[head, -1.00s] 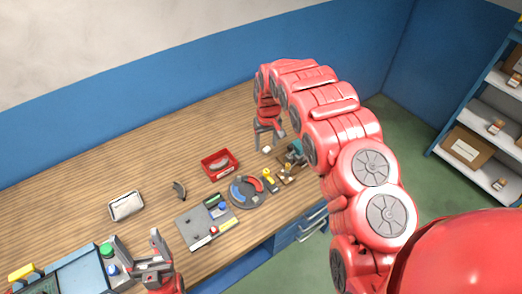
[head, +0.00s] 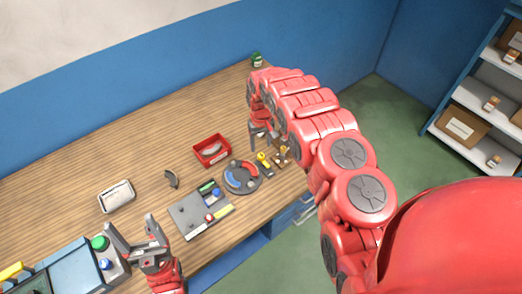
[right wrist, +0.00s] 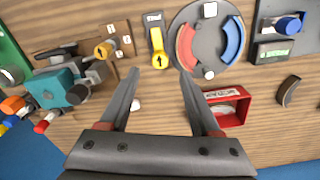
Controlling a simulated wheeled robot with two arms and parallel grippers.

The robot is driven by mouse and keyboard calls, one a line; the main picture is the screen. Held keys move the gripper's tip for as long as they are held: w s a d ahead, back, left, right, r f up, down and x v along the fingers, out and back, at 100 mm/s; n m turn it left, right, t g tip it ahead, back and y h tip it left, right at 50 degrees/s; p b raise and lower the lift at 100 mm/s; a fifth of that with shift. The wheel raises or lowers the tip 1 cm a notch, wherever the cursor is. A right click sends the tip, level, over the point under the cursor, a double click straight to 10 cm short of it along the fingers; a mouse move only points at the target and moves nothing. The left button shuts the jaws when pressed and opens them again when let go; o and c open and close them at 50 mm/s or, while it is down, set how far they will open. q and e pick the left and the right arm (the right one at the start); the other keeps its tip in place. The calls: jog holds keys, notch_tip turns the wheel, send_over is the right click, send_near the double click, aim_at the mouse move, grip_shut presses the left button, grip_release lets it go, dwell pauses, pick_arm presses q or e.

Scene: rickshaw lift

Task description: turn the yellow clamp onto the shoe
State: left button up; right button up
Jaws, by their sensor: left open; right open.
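The yellow clamp (right wrist: 157,48) is a short yellow bar with a black arrow, beside the round grey plate (right wrist: 208,50). It also shows in the head view (head: 262,157). A red shoe (right wrist: 186,46) and a blue shoe (right wrist: 233,40) curve along the plate's sides; the clamp lies beside the red one, apart from it as far as I can see. My right gripper (right wrist: 160,74) is open and empty, its fingertips spread on either side of the clamp's near end; contact cannot be told. My left gripper (head: 131,226) is open and empty at the front left.
A red tray (right wrist: 246,108) is near my right gripper. A teal vise (right wrist: 50,90) and a wooden block with a yellow knob (right wrist: 104,50) stand on the other side. A dark curved piece (head: 171,179) and a grey panel (head: 187,218) lie on the bench. The back of the bench is largely clear.

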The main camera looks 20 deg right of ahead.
aim_at(261, 154)
jog(key=f, duration=0.4)
jog(key=shift+w+f, duration=0.2)
jog(key=shift+f, duration=0.2)
jog(key=shift+s+f, duration=0.1)
jog(key=shift+f, duration=0.35)
grip_shut()
